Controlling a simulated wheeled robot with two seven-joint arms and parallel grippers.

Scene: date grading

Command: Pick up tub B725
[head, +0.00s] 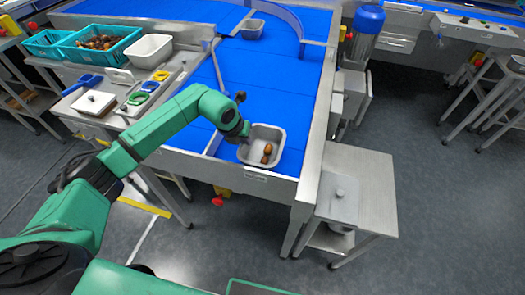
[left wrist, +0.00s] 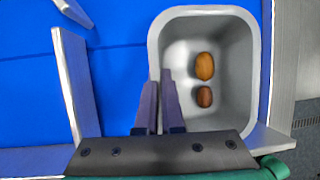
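A grey tub (head: 271,133) with two brown dates in it is at the near end of the blue belt in the head view. It also shows in the left wrist view (left wrist: 240,110). No number on it is readable. My left gripper (head: 243,133) is at the tub's left wall. In the left wrist view its two fingers (left wrist: 160,85) are close together, one on each side of that wall, and look shut on it. The fingertips are small and partly hidden in the head view. My right gripper is not in view.
Another grey tub (head: 253,29) stands farther up the belt. A metal end wall (head: 240,173) closes the belt's near end. A side table (head: 370,190) with a grey lidded container stands at right. Crates (head: 68,52) and a white tub (head: 149,50) are at left.

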